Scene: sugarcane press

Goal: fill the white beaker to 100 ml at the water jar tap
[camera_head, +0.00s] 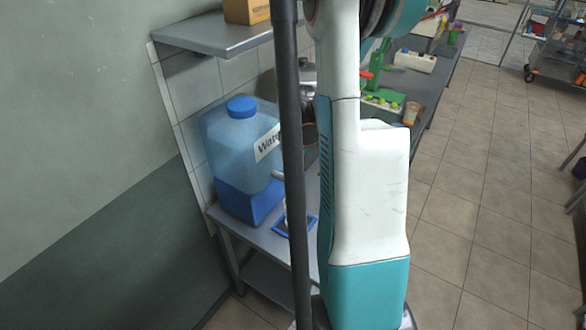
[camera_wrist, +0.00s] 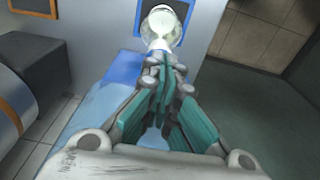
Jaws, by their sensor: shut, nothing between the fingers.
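The water jar (camera_head: 235,150) is a translucent blue container with a blue cap and a "Water" label. It stands on the metal table at left in the head view, with darker blue water in its lower part. Its tap (camera_head: 278,175) points right, partly behind a dark pole. The white beaker (camera_wrist: 161,24) is at the top of the wrist view, on a blue-edged tray (camera_wrist: 140,12); its fill level cannot be read. My gripper (camera_wrist: 163,62) is shut and empty, its tips just below the beaker in that view. The head view hides the gripper behind my arm.
The metal table (camera_head: 262,238) runs back along the wall, with a pot (camera_head: 307,75) and green items (camera_head: 382,100) behind. A shelf (camera_head: 215,38) with a cardboard box (camera_head: 246,10) hangs above the jar. Tiled floor (camera_head: 480,190) is free at right.

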